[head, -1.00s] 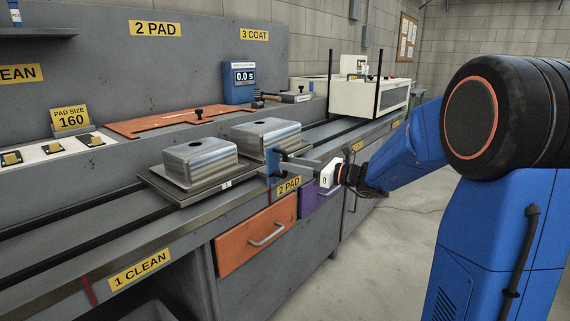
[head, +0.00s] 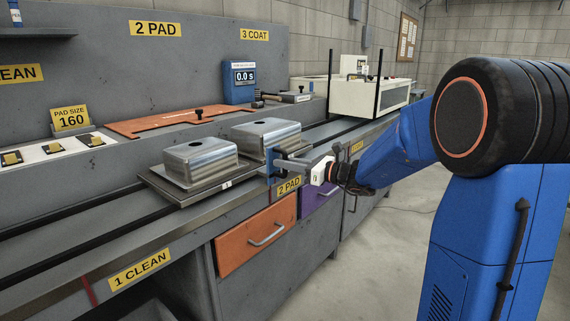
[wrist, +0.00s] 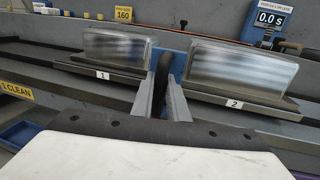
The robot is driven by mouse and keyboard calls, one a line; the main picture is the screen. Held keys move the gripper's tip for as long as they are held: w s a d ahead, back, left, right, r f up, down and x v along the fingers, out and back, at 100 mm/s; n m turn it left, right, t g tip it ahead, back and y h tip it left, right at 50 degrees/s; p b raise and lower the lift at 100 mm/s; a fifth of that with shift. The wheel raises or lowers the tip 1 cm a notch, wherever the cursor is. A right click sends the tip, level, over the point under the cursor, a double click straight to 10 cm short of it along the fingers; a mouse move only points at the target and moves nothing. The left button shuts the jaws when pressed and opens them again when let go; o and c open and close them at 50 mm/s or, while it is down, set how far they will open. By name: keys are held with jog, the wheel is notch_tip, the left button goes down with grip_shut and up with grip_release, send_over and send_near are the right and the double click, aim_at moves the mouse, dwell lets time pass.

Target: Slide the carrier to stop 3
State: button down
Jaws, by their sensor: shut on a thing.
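The carrier (head: 156,184) is a dark flat plate on the bench rails, bearing two upturned steel sinks, the left sink (head: 200,160) and the right sink (head: 266,136). Its right part is by the 2 PAD edge label (head: 289,185). The 3 COAT sign (head: 254,35) is on the back panel, farther right. A yellow edge label (head: 357,146) is too small to read.
The rail track (head: 322,133) right of the carrier looks clear up to a white machine (head: 368,97) with black posts. An orange pad template (head: 160,122) lies behind the carrier. Drawers, including an orange one (head: 257,237), are below the bench edge.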

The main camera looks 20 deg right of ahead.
jog(key=w+d, duration=1.1)
jog(key=d, duration=0.5)
jog(key=w+d, duration=1.2)
jog(key=d, duration=0.4)
jog(key=shift+w+d, duration=0.2)
jog(key=shift+w, duration=0.05)
jog(key=c, duration=1.7)
grip_release()
jog(key=v, duration=1.7)
jog(key=shift+s+d, duration=0.15)
